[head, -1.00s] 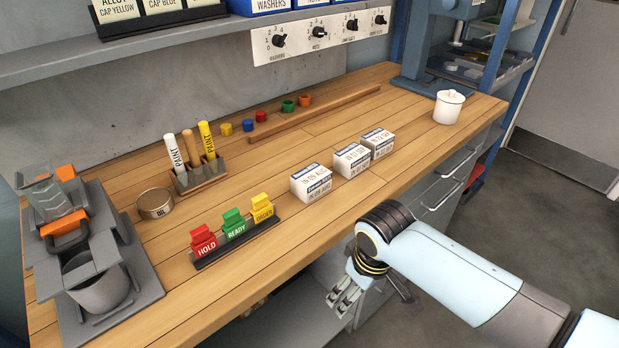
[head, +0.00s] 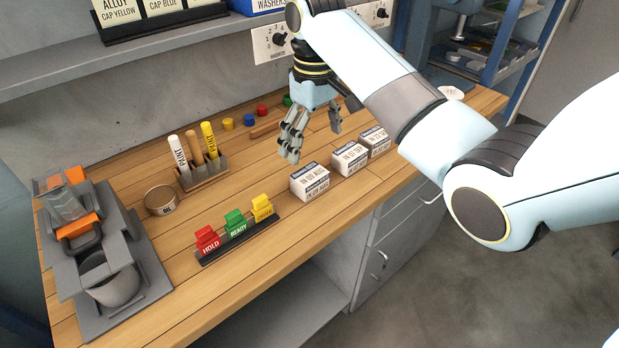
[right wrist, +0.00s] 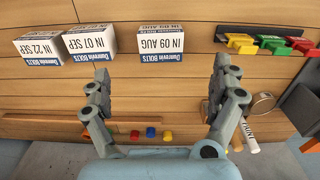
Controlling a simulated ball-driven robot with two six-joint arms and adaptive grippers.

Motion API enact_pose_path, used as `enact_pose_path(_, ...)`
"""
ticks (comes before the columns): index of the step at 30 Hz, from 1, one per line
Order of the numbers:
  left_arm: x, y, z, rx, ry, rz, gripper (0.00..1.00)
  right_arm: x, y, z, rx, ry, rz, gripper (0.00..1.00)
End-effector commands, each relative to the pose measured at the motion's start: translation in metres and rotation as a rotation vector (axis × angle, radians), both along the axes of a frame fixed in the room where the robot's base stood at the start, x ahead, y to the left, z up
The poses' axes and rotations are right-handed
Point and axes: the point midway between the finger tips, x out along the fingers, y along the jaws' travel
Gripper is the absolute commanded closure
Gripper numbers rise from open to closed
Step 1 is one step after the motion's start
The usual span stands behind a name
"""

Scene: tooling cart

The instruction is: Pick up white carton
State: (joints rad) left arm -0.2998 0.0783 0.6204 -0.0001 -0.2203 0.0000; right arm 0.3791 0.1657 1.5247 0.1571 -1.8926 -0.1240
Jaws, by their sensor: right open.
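Three white bolt cartons with blue bands stand in a row on the wooden bench: IN 09 AUG (head: 310,182), IN 01 SEP (head: 349,159) and IN 22 SEP (head: 375,142). My right gripper (head: 312,143) is open and empty, above the bench on the wall side of the row. In the right wrist view, the 09 AUG carton (right wrist: 161,40) lies beyond the gap between the open fingers (right wrist: 161,72). The 01 SEP carton (right wrist: 90,42) and the 22 SEP carton (right wrist: 40,47) are left of it. The fingers touch no carton. My left gripper is out of view.
A rack of red, green and yellow HOLD/READY/ORDER blocks (head: 238,241) stands left of the cartons. A paint-marker holder (head: 204,176), an oil tin (head: 161,200) and small coloured caps (head: 249,119) sit farther left and back. My arm mostly hides a white pot (head: 452,93).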

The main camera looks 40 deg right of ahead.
Motion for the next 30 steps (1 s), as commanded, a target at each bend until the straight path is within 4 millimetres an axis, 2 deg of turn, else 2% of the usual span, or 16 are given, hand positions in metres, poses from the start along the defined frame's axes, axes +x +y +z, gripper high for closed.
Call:
enact_pose_path(2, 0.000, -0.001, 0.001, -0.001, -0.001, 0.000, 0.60, 0.005, -0.001, 0.001, 0.005, 0.012, 0.001, 0.06)
enact_pose_path(9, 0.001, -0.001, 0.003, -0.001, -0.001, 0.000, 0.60, 0.006, 0.000, -0.036, 0.007, 0.015, 0.002, 0.06)
enact_pose_path(16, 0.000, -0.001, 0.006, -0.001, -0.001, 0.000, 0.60, 0.007, 0.001, -0.056, 0.008, 0.013, 0.002, 0.06)
enact_pose_path(24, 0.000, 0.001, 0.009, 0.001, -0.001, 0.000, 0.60, 0.010, 0.002, -0.096, 0.005, 0.014, 0.003, 0.06)
enact_pose_path(30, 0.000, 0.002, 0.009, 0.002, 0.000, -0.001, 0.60, 0.010, 0.002, -0.101, 0.006, 0.011, 0.003, 0.06)
